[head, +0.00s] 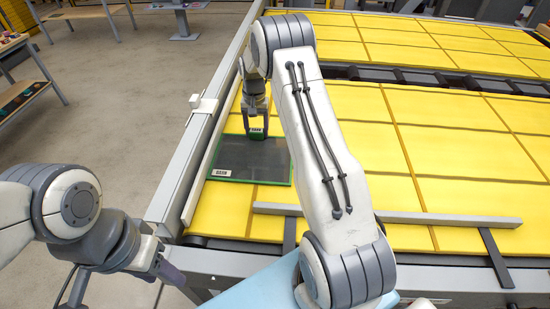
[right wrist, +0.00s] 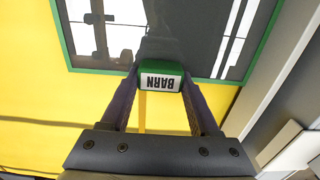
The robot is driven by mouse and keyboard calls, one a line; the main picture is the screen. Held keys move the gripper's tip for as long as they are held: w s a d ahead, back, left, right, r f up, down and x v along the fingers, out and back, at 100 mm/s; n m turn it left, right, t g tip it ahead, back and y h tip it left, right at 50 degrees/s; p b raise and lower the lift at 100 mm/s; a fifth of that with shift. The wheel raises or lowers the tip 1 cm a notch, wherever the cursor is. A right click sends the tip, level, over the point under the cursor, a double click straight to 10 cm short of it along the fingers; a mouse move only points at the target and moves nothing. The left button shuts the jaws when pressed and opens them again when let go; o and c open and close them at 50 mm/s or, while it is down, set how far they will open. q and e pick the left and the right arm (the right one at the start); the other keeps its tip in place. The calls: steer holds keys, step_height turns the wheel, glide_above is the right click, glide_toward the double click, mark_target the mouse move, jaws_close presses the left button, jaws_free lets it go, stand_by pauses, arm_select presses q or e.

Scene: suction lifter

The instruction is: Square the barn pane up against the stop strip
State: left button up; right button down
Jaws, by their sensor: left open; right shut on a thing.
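The barn pane (head: 262,158) is a dark glossy sheet with a green border and a white label, flat on the yellow table. Its left edge lies close beside the pale strip (head: 212,150) along the table's left side, which looks like the stop strip. I cannot tell whether they touch. My right gripper (head: 257,122) is shut on the green block marked BARN (right wrist: 161,77) at the pane's far edge. In the right wrist view the pane (right wrist: 205,40) and the strip (right wrist: 262,88) also show. My left gripper (head: 160,264) is open and empty, off the table's front left corner.
A grey bar (head: 440,217) on dark supports crosses the table's front. A grey rail (head: 185,150) with a small block runs outside the strip. Yellow surface (head: 450,150) is clear to the right. My right arm hides part of the table beside the pane.

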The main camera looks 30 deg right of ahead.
steer(key=shift+w+a, duration=0.1)
steer(key=shift+c, duration=0.2)
jaws_free()
steer(key=shift+f, duration=0.1)
step_height(320, 180, up, 11)
steer(key=b, duration=0.2)
steer(key=shift+f, duration=0.15)
steer(key=s+a+r+n, duration=0.35)
steer(key=s+a, duration=0.35)
steer(key=a, duration=0.4)
steer(key=s+a+r+n, duration=0.2)
steer(key=s+a+n, duration=0.2)
steer(key=s+a, duration=0.6)
steer(key=s+a+f+n, duration=0.1)
steer(key=s+a+n, duration=0.2)
steer(key=s, duration=0.7)
steer(key=s+a+f+n+y, duration=0.1)
steer(key=s+a+f+n, duration=0.1)
steer(key=s, duration=0.8)
steer(key=shift+s+a+n, duration=0.2)
steer(key=shift+a+n, duration=0.35)
steer(key=shift+n, duration=0.6)
